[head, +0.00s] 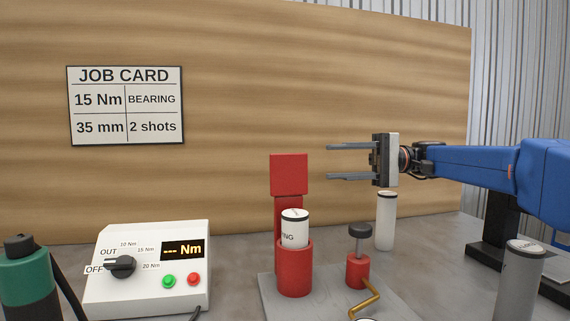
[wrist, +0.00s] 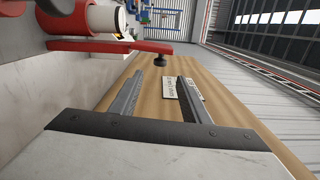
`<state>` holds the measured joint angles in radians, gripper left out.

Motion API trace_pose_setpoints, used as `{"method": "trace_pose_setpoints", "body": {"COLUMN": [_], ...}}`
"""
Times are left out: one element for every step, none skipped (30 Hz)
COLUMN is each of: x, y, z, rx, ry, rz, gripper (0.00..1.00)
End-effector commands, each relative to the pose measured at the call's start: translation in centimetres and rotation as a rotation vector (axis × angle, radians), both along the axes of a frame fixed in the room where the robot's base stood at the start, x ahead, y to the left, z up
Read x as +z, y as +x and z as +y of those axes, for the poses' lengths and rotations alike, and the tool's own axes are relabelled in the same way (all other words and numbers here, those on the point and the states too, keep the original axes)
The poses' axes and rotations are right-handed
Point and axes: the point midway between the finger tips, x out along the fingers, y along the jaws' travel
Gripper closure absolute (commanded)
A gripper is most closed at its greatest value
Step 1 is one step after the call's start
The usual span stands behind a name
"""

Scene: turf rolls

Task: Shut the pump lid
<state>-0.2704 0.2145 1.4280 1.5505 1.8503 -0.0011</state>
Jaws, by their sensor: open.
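The pump's red lid (head: 289,175) stands upright and open behind the red cup (head: 295,270) in the head view. A white tube (head: 295,229) with a dark rim and partly visible lettering stands in the cup and pokes out of its top. My gripper (head: 330,162) is open and empty, its fingers pointing left, to the right of the lid's upper part with a gap between. In the wrist view, the lid (wrist: 110,46) is a long red strip left of and beyond my open fingers (wrist: 160,80). A dark knob (wrist: 160,60) shows by its end.
A dark-knobbed red post (head: 357,270) and a brass crank (head: 368,300) stand right of the cup on a grey plate. A white tube (head: 386,222) stands behind, a grey one (head: 519,280) at right. A control box (head: 150,270) and green-black tool (head: 27,280) are at left.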

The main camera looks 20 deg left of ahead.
Motion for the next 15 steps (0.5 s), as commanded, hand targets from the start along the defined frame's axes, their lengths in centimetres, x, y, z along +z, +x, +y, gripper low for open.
{"method": "trace_pose_setpoints", "body": {"x": [0.0, 0.0, 0.0, 0.0, 0.1, 0.1, 0.0, 0.0, 0.0, 0.0, 0.0, 0.0, 0.0, 0.0, 0.0], "y": [-0.6, -0.9, -1.3, -1.6, -1.8, -2.2, -2.5, -2.7, -3.1, -3.4, -3.7, -4.1, -4.3, -4.6, -4.9], "z": [0.8, 1.3, 1.9, 2.3, 2.8, 3.4, 3.9, 4.3, 4.9, 5.4, 5.8, 6.4, 6.9, 7.3, 7.8], "rx": [0.002, 0.003, 0.003, 0.002, 0.003, 0.003, 0.003, 0.002, 0.003, 0.003, 0.002, 0.003, 0.003, 0.003, 0.002], "ry": [0.000, 0.000, 0.001, 0.001, 0.001, 0.001, 0.001, 0.000, 0.000, 0.000, 0.000, 0.000, 0.000, -0.001, -0.001], "rz": [0.000, 0.000, -0.001, -0.001, -0.001, -0.001, -0.001, 0.000, 0.000, 0.000, 0.000, 0.000, 0.000, 0.000, 0.000], "gripper": [0.57, 0.57, 0.57, 0.57, 0.57, 0.57, 0.57, 0.57, 0.57, 0.57, 0.57, 0.57, 0.57, 0.57, 0.57]}}
